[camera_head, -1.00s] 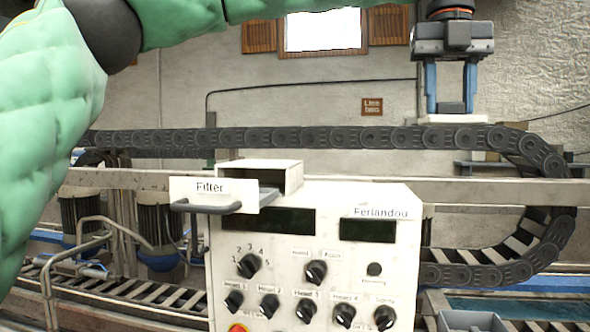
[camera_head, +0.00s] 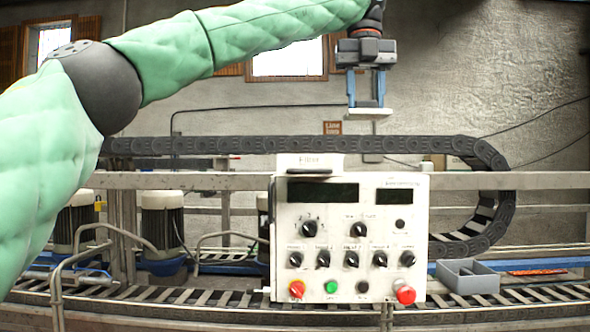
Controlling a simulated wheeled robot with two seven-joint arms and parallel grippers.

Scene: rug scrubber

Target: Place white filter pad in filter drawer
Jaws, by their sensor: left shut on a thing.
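My left gripper (camera_head: 366,98) points down at the upper right of centre, shut on the white filter pad (camera_head: 369,112). The pad is a thin, flat white slab, held roughly level in the air. The filter drawer (camera_head: 309,162) shows as a white front plate with a blurred label on top of the control box. The pad is above the drawer's level and to its right, apart from it. The drawer's inside is hidden from this angle. My right gripper is not in view.
The white control box (camera_head: 345,215) has several knobs and buttons. A dark cable chain (camera_head: 290,145) runs behind it and curves down at the right. A grey divided bin (camera_head: 467,276) stands to the right on the conveyor. A metal rail (camera_head: 190,181) crosses behind.

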